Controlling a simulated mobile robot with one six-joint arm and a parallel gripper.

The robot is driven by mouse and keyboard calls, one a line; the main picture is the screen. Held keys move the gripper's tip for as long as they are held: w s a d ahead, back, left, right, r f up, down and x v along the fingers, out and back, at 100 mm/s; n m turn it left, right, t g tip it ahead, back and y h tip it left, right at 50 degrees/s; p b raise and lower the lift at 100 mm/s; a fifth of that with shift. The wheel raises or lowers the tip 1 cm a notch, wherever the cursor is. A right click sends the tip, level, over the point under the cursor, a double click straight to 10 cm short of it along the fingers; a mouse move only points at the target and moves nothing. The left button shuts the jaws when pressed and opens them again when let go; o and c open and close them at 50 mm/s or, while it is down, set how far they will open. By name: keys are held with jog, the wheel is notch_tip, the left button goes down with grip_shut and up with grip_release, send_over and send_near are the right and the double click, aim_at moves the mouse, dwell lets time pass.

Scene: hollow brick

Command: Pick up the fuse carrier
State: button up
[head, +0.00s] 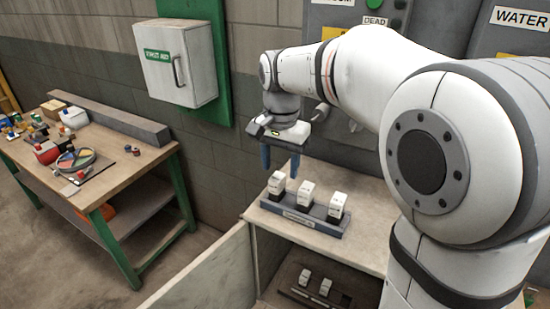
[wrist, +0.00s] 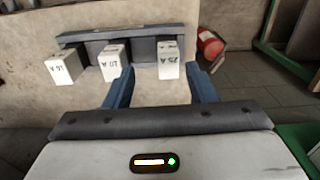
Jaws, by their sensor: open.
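Three white fuse carriers with dark bases stand in a row in a grey rack (head: 302,222) on top of the cabinet: a left one (head: 277,183), a middle one (head: 305,193) and a right one (head: 337,205). In the wrist view their labels appear upside down; the right carrier (wrist: 168,60) seems to read 25 A, beside a middle (wrist: 112,62) and a left one (wrist: 62,68). My gripper (head: 280,165) is open and empty, its blue fingers pointing down just above the left carrier in the head view. In the wrist view that right carrier lies between the fingertips (wrist: 160,75).
An open cabinet door (head: 205,275) stands at the left. A workbench (head: 120,160) with several parts is farther left. A white first-aid box (head: 181,62) hangs on the wall.

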aim_at(277, 177)
jog(key=shift+w+a, duration=0.35)
jog(key=shift+w, duration=0.35)
jog(key=shift+w+a+f, duration=0.15)
jog(key=shift+w+f, duration=0.05)
jog(key=shift+f, duration=0.05)
jog(key=f+p, duration=0.1)
jog(key=f, duration=0.2)
jog(key=f+p, duration=0.1)
jog(key=f, duration=0.3)
jog(key=shift+s+d, duration=0.2)
jog(key=shift+c, duration=0.2)
grip_shut()
